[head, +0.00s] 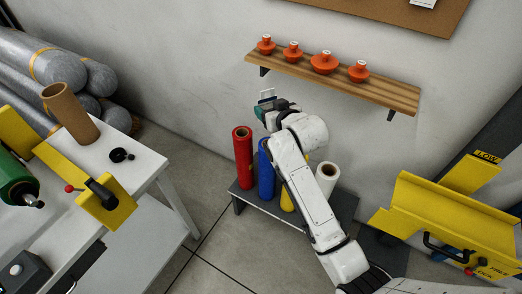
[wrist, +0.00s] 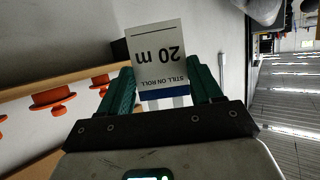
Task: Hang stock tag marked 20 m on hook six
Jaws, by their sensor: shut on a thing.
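The stock tag (wrist: 159,55) is a white card with a blue edge, reading "20 m" and "STILL ON ROLL" upside down in the wrist view. My gripper (wrist: 162,92) is shut on it, with the tag between its green fingers. In the head view the gripper (head: 266,108) is in the air in front of the wall, left of and below the wooden shelf, with the tag (head: 267,95) showing small at its tip. I cannot make out hook six or any numbered hook in either view.
The wooden shelf (head: 340,80) carries several orange pieces (head: 323,63). Below are a red roll (head: 243,158), a blue roll (head: 265,160) and a white roll (head: 326,178) on a low dark stand (head: 240,195). A white table (head: 140,160) stands left, a yellow machine part (head: 430,215) right.

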